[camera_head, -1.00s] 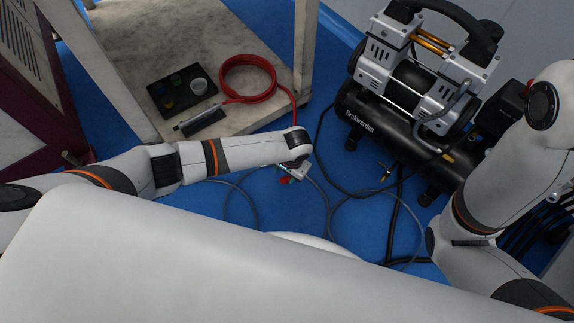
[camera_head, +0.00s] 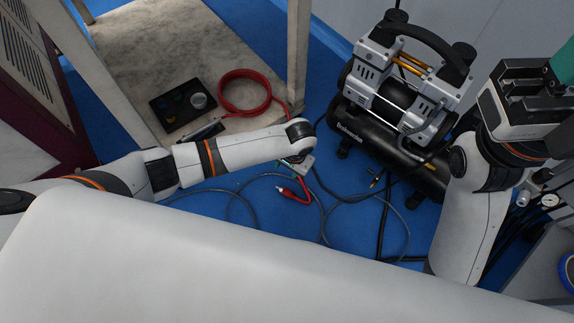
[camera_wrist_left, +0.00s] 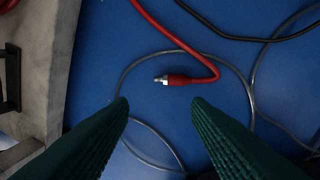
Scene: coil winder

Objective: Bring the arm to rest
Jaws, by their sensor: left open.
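My left arm comes in from the left in the head view, its wrist hanging above the blue floor beside the shelf. Its gripper (camera_head: 292,164) is small and partly hidden there. In the left wrist view the green ribbed fingers of my left gripper (camera_wrist_left: 160,103) are spread wide with nothing between them. Beyond the fingertips, a red hose end (camera_wrist_left: 190,80) with a metal tip hangs or lies over the blue floor. It also shows below the left wrist in the head view (camera_head: 294,194). My right gripper (camera_head: 563,66) is at the upper right, cut by the picture's edge.
A black and silver air compressor (camera_head: 395,100) stands right of my left wrist. A pale shelf (camera_head: 165,45) holds a black tray (camera_head: 163,117) and a coiled red hose (camera_head: 244,112). Thin grey cables (camera_head: 360,186) loop across the floor.

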